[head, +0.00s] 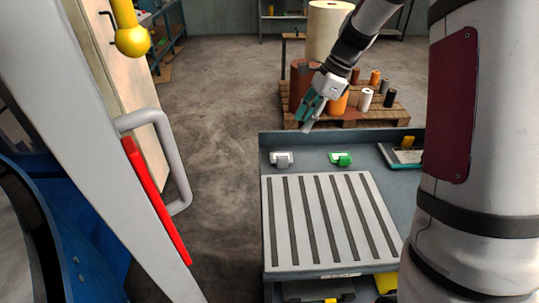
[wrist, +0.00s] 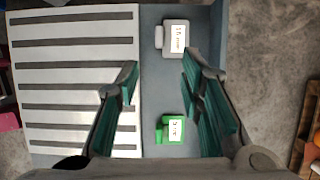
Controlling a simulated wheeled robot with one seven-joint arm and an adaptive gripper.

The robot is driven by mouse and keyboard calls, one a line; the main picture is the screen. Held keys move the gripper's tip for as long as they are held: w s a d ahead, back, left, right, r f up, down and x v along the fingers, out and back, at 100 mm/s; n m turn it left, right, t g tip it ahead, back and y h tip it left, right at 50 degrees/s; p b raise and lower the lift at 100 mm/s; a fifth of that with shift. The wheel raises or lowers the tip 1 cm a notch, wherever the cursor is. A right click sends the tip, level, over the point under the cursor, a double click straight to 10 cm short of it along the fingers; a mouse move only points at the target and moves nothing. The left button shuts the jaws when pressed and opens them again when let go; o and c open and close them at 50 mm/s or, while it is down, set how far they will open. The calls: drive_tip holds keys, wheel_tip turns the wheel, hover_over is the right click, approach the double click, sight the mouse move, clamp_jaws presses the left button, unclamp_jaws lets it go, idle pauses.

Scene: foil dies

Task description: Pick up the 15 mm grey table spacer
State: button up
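The grey table spacer (head: 282,159) sits at the far left of the blue-grey table, behind the slotted plate. In the wrist view the grey spacer (wrist: 163,38) lies beyond my fingertips, and its white label appears to read 15 mm. A green spacer (head: 341,158) stands to its right; it also shows in the wrist view (wrist: 160,133), nearer the gripper base, with a label too small to read surely. My gripper (head: 306,126) hangs above the table's back edge. In the wrist view its teal-padded fingers (wrist: 160,77) are spread wide with nothing between them.
The slotted light plate (head: 325,215) fills the table's front. A raised rim (head: 335,137) runs along the table's back. A dark tray with a yellow item (head: 404,152) lies at the right. A pallet with rolls (head: 365,115) stands behind the table.

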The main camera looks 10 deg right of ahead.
sight(283, 157)
drive_tip(key=x, duration=1.3)
drive_tip(key=shift+a+f, duration=0.2)
drive_tip(key=shift+f, duration=0.15)
clamp_jaws()
